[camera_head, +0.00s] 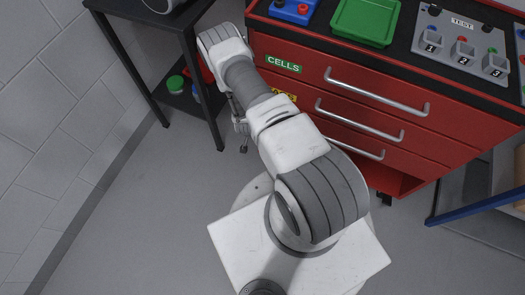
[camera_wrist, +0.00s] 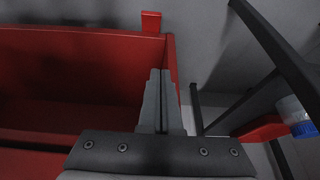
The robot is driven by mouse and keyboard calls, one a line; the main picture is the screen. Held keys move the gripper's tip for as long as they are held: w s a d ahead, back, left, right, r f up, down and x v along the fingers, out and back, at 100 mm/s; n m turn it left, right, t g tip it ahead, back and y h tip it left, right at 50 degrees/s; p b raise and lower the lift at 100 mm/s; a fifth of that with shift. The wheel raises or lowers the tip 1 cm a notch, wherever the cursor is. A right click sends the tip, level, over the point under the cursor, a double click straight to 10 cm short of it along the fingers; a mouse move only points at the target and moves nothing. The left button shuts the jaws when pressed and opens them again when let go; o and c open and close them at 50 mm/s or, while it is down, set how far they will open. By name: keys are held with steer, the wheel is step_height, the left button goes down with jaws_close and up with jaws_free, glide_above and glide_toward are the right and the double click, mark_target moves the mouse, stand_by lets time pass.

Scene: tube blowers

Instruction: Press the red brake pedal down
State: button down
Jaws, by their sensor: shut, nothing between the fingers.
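A small red tab (camera_wrist: 151,22), which looks like the brake pedal, shows in the wrist view at the top edge of the red cabinet wall, beyond my fingertips. My gripper (camera_wrist: 160,74) is shut and empty. Its grey fingers point toward the tab, beside the red wall, and appear apart from the tab. In the head view my arm hangs down between the black table and the red cabinet (camera_head: 345,90). There my arm hides most of the gripper, and I cannot make out the pedal.
The black table (camera_head: 165,15) stands left of the cabinet, with a red item, a green item (camera_head: 175,84) and a blue one on its lower shelf. Its dark leg (camera_wrist: 270,35) and a blue-and-white item (camera_wrist: 296,115) show right of my fingers. Grey floor (camera_head: 120,225) is free at lower left.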

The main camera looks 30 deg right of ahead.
steer(key=d+f+b, duration=0.1)
steer(key=f, duration=0.3)
steer(key=d+f+b, duration=0.1)
steer(key=f+b, duration=0.1)
steer(key=f, duration=0.2)
steer(key=d+f+b, duration=0.1)
steer(key=f+b, duration=0.1)
steer(key=f, duration=0.2)
steer(key=shift+d+f, duration=0.4)
steer(key=f, duration=0.2)
steer(key=a+b, duration=0.1)
steer(key=shift+s+f, duration=0.35)
steer(key=shift+f, duration=0.05)
steer(key=shift+s+a+f, duration=0.1)
steer(key=shift+f, duration=0.15)
steer(key=shift+s+a+f+b, duration=0.2)
steer(key=shift+f+b, duration=0.25)
steer(key=shift+b, duration=0.3)
steer(key=shift+s+a+f+b, duration=0.25)
steer(key=shift+f+b, duration=0.35)
steer(key=shift+f, duration=0.2)
steer(key=shift+s+a+f+b, duration=0.1)
steer(key=shift+a+f+b, duration=0.1)
steer(key=shift+f+b, duration=0.45)
steer(key=shift+s+a+f+b, duration=0.25)
steer(key=shift+f+b, duration=0.25)
steer(key=shift+f, duration=0.4)
steer(key=shift+w, duration=0.1)
